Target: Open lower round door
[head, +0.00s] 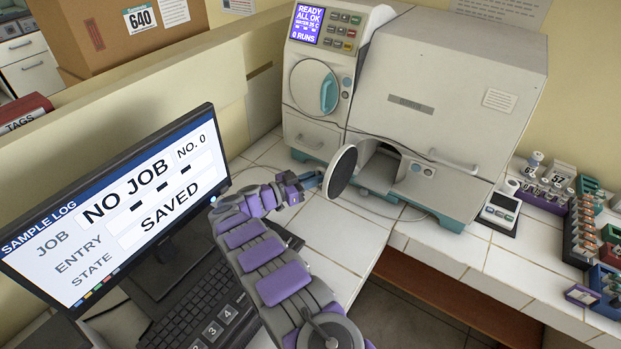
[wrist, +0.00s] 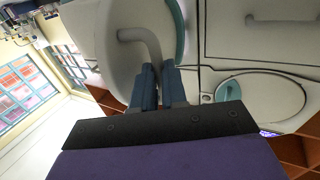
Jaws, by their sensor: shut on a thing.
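The lower round door (head: 342,172) stands swung out from the incubator, its dark inner side facing right in the head view. The round opening (head: 381,168) behind it is uncovered. My gripper (head: 318,181) is at the door's outer side, left of it in the head view. In the wrist view the gripper (wrist: 159,85) is shut on the grey bent handle (wrist: 140,38) of this door. The door's pale outer face (wrist: 103,45) fills the upper part there. The fingertips are partly hidden in the head view.
The incubator (head: 440,85) has a closed upper round door (head: 310,80) with a teal handle. The monitor (head: 120,215) and keyboard (head: 205,310) stand left of my arm. Racks of vials (head: 585,225) stand right. White tiled counter (head: 335,240) is clear below the door.

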